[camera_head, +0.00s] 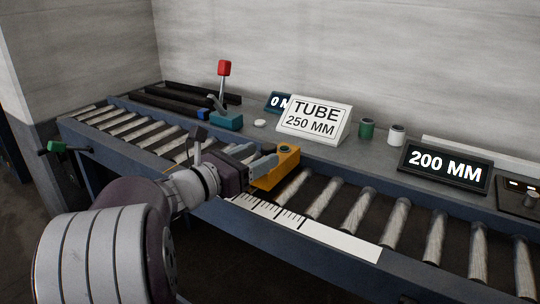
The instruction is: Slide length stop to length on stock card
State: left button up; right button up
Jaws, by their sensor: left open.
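The stock card (312,121) is a white tent card reading "TUBE 250 MM" on the back ledge. The orange length stop (278,166) sits over the roller table, in front of the card. My left gripper (264,164) is open, with its grey fingers at the left side of the stop; I cannot tell whether they touch it. A white scale (340,239) with black marks runs along the front rail and is partly hidden by my left arm. A dark display (446,167) reads "200 MM". My right gripper is not in view.
Rollers (397,223) fill the table. A red-knobbed lever (224,69) rises from a teal base at the back. A second display (277,102) is partly hidden behind the card. Green (366,128) and white (397,135) cylinders stand on the ledge. A green-handled part (56,146) projects at left.

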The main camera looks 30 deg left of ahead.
aim_at(263, 154)
pick_arm(q)
jog(key=shift+x, duration=1.95)
grip_shut()
jog(key=shift+f, duration=0.1)
